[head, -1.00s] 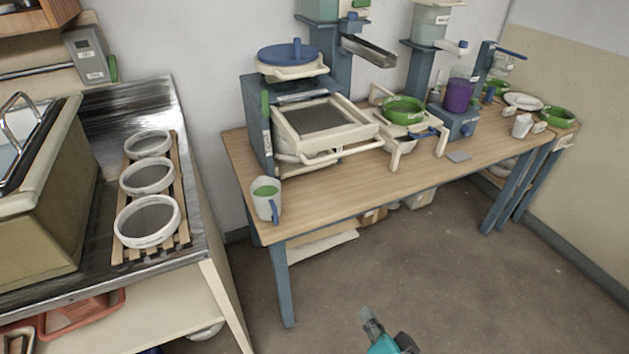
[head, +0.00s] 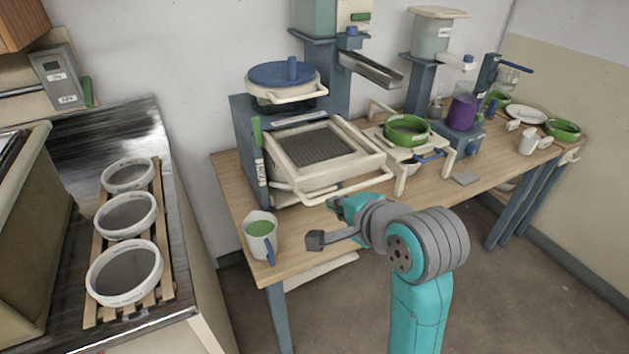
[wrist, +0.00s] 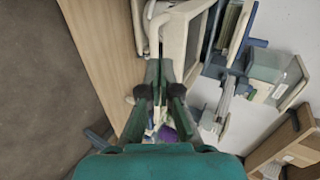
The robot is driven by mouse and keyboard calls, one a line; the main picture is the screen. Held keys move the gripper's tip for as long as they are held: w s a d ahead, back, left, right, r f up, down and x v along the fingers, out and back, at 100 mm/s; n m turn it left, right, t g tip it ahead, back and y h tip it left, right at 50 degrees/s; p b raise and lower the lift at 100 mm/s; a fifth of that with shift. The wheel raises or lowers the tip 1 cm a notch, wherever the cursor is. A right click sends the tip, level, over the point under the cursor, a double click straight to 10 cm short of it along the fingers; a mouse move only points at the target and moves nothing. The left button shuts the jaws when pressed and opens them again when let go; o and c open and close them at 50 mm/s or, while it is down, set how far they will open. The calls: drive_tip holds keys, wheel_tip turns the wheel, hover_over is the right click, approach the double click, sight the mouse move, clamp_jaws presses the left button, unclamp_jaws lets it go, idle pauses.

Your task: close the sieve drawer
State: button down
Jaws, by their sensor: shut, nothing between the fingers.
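The sieve drawer (head: 358,140) is a cream frame around a dark mesh, with a cream bar handle (head: 372,187) at its front. In the head view it sticks out of the blue sieve stand (head: 241,125), so it is open. My gripper (head: 335,203) is shut and empty, just in front of and slightly below the drawer's handle. In the wrist view, my gripper (wrist: 161,68) points at the cream drawer parts (wrist: 184,35). I cannot tell whether the fingers touch the handle.
Three white sieves (head: 127,215) lie on a slatted rack at left.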

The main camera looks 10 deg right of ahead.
sight(309, 187)
drive_tip(key=x, duration=0.3)
drive_tip(key=r+x, duration=0.1)
drive_tip(key=x, duration=0.6)
drive_tip(key=shift+w+r, duration=0.2)
drive_tip(key=shift+w, duration=0.2)
